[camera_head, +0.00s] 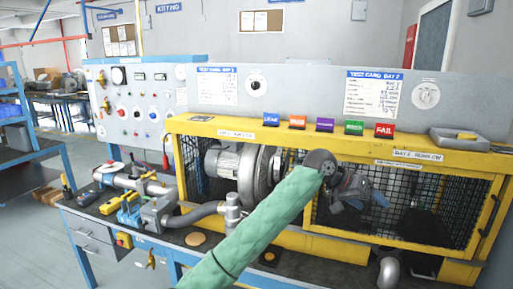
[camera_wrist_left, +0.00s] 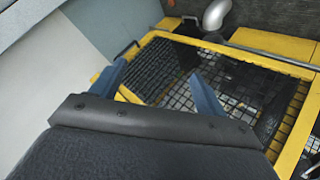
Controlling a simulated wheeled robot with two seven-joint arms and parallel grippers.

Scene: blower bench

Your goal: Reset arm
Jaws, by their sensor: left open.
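My left arm, in a green padded sleeve (camera_head: 262,222), reaches up from the bottom of the head view. My left gripper (camera_head: 370,192) is in front of the right mesh bay of the yellow-framed cage. In the left wrist view, the two blue fingers of the gripper (camera_wrist_left: 160,88) stand well apart, with nothing between them. The yellow-framed mesh panel (camera_wrist_left: 292,140) lies beyond them. I cannot tell how far the fingertips are from the mesh. My right gripper is in neither view.
A blower (camera_head: 228,165) sits in the left bay of the cage. Coloured tags, including a red FAIL tag (camera_head: 384,131), and a grey tray (camera_head: 458,140) are along the cage top. Pipes and a valve (camera_head: 155,212) crowd the bench at left. A pipe elbow (camera_head: 389,272) stands at front right.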

